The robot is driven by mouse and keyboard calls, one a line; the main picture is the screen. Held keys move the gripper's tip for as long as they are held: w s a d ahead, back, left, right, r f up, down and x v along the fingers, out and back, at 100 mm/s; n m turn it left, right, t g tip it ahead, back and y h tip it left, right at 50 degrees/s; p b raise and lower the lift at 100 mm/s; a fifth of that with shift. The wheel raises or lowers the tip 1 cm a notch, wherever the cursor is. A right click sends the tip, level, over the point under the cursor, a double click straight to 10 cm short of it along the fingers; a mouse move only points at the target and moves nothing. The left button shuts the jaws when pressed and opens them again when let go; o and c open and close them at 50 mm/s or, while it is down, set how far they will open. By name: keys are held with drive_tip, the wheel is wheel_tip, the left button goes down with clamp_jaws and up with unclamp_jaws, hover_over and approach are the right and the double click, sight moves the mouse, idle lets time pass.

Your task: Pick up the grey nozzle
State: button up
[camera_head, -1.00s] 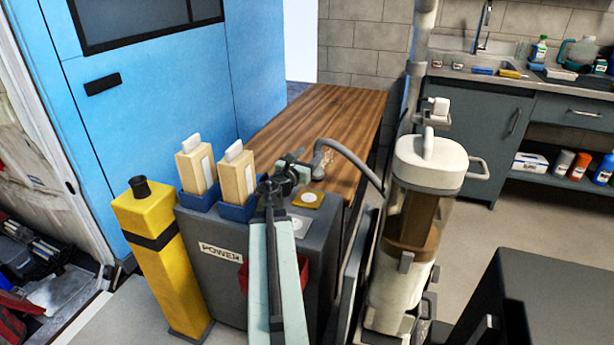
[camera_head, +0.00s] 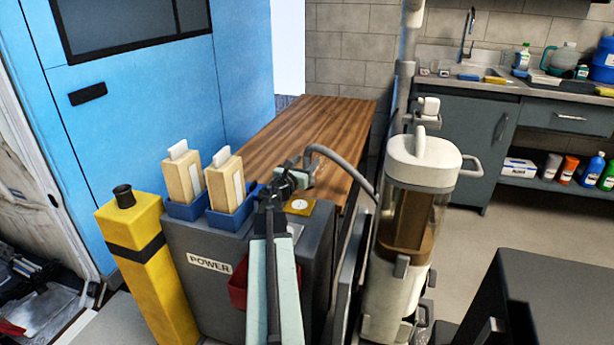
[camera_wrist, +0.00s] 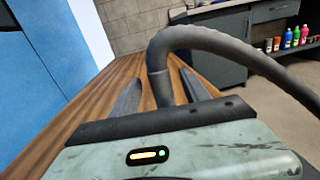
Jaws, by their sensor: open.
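The grey nozzle (camera_head: 309,163) is the downturned end of a curved grey hose above the wooden worktop. In the wrist view, the nozzle (camera_wrist: 160,88) hangs down between the two dark fingers of my gripper (camera_wrist: 158,92). The fingers are spread, with visible gaps on both sides of it. Its lower end is hidden behind the gripper's dark front edge. In the head view, my gripper (camera_head: 296,178) is beside the nozzle and partly overlaps it.
The hose runs right to a clear-sided vacuum canister (camera_head: 418,215). A grey power box (camera_head: 205,262) with two cream brushes (camera_head: 184,178) in blue holders stands left of my arm. A yellow post (camera_head: 138,255) is further left. The wooden worktop (camera_head: 318,120) is mostly clear.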

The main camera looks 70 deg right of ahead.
drive_tip(key=shift+d, duration=0.85)
clamp_jaws()
idle(0.7)
